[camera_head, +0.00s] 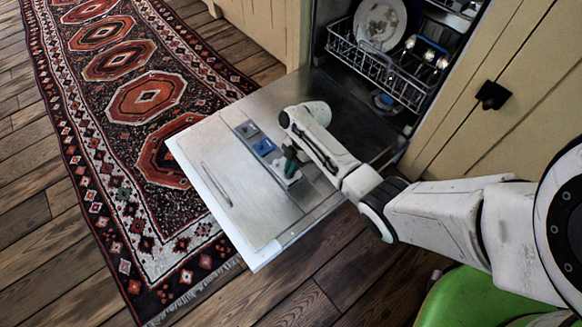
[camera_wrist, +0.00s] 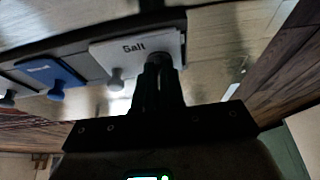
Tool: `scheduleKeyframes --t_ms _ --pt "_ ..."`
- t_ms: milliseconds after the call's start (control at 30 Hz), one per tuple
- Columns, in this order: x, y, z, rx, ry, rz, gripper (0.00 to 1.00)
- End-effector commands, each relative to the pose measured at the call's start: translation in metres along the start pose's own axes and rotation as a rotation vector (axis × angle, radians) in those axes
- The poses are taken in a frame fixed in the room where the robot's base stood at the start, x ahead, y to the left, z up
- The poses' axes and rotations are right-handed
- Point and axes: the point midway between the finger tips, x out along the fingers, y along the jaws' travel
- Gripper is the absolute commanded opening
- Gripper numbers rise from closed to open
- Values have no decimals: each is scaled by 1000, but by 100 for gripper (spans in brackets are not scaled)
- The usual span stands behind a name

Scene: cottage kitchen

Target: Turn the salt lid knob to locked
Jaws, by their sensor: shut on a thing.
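The salt lid (camera_wrist: 112,52) is a white plate marked "Salt" at the top middle of the wrist view. In the head view the salt lid (camera_head: 291,181) is at the near end of a strip on the open dishwasher door, partly hidden by my gripper. My gripper (camera_wrist: 158,72) is shut on a dark round knob at the lid's right side. The fingers cover most of this knob, so its turn cannot be read. A small grey knob (camera_wrist: 116,82) stands at the lid's lower edge. My gripper also shows in the head view (camera_head: 289,163).
A blue lid (camera_head: 264,147) and a grey lid (camera_head: 247,130) sit further along the strip. The metal door (camera_head: 215,165) lies open over the wooden floor. A dish rack (camera_head: 375,70) with a plate stands inside the dishwasher. A green seat (camera_head: 480,300) is at the lower right.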

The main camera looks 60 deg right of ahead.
Motion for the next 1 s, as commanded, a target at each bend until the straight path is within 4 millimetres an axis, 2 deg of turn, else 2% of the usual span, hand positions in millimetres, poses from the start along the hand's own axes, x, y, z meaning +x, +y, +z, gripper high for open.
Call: scheduleKeyframes --t_ms 367,1000 --pt "-2 -2 -2 82 1 31 0" --pt "-2 -7 -5 601 0 246 0"
